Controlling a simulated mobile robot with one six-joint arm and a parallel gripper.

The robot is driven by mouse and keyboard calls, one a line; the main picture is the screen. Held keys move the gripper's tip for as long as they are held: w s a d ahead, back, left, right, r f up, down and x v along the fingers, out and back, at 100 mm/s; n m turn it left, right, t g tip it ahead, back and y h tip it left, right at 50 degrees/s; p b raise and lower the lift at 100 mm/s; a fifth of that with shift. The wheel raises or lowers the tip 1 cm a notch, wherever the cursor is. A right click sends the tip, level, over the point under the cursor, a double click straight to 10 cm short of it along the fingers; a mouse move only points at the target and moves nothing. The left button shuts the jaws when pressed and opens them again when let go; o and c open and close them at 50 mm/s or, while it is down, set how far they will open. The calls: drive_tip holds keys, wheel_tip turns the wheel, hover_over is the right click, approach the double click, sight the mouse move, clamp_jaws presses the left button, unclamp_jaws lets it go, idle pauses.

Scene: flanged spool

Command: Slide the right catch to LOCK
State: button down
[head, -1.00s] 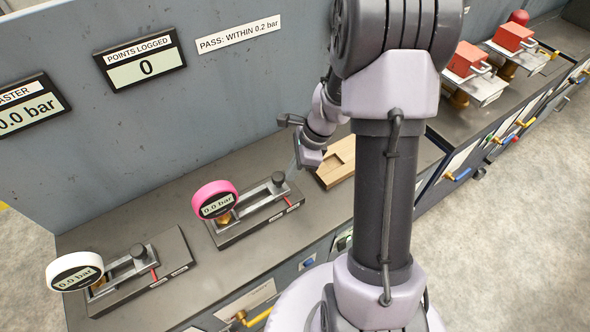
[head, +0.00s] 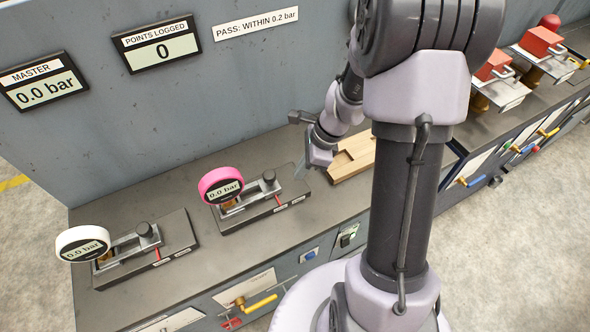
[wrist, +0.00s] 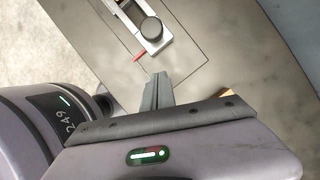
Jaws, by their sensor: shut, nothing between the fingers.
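The right catch is a slide with a dark round knob (head: 268,176) on the plate behind the pink-rimmed gauge (head: 221,186). Its red pointer (head: 277,198) stands by the left of two small labels on the plate edge; I cannot read them. In the wrist view the knob (wrist: 152,28) and red pointer (wrist: 139,57) show beyond my fingertips. My gripper (head: 301,168) is shut and empty, right of the knob and apart from it, over the plate's right end. Its closed grey fingers also show in the wrist view (wrist: 159,80).
A similar left station has a white-rimmed gauge (head: 83,244) and its own knob (head: 145,230). A wooden block (head: 351,158) lies right of my gripper. Red-topped valves (head: 492,66) stand further right. A grey panel (head: 130,120) rises behind the bench.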

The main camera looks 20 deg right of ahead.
drive_tip(key=p+v, duration=0.2)
drive_tip(key=v, duration=0.7)
drive_tip(key=shift+w+r+p, duration=0.2)
drive_tip(key=shift+p, duration=0.15)
